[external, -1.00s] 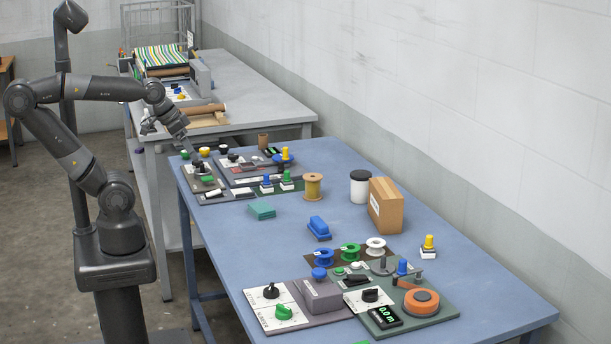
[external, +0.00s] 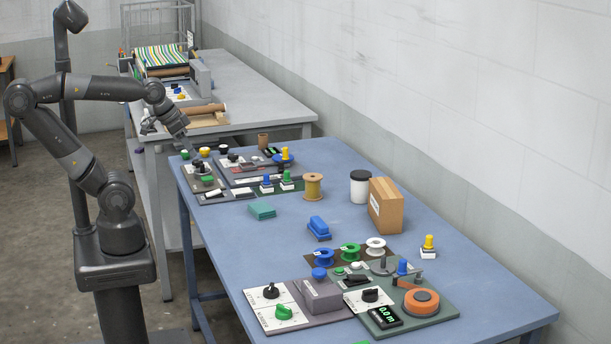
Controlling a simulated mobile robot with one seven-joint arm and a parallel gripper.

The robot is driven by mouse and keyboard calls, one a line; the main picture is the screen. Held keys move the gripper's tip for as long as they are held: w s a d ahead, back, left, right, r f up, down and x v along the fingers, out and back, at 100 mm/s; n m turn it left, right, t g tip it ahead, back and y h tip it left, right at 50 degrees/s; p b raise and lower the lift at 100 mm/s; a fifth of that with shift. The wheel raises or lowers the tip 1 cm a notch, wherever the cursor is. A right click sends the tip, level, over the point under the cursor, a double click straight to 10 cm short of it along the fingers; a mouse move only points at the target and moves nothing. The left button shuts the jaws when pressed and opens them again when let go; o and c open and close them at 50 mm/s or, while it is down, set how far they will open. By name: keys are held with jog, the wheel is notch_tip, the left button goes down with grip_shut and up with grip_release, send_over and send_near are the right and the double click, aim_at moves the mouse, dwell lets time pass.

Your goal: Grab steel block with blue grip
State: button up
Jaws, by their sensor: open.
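A third with a yellow grip (external: 428,246) stands apart at the right. A low blue block with a raised blue handle (external: 319,228) lies mid-table.
A wooden spool (external: 313,186), a white jar with a black lid (external: 359,187) and a cardboard box (external: 385,206) stand near the wall side. A teal block (external: 262,210) lies left of the spool. Control panels (external: 286,314) fill the near end. Mid-table is fairly clear.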

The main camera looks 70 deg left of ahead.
jog(key=w+a+r+n+g, duration=0.1)
jog(key=w+a+r, duration=0.15)
jog(key=w, duration=0.55)
jog(key=n+g, duration=0.3)
jog(key=g, duration=0.2)
send_over(266, 174)
notch_tip(266, 174, down, 12)
jog(key=shift+d+f, duration=0.1)
jog(key=shift+d, duration=0.05)
notch_tip(266, 174, down, 5)
jog(key=shift+f, duration=0.15)
jog(key=shift+w+a+f, duration=0.1)
jog(key=shift+f, duration=1.25)
jog(key=shift+a+f, duration=0.1)
jog(key=shift+f, duration=1.2)
jog(key=shift+c, duration=0.5)
grip_shut()
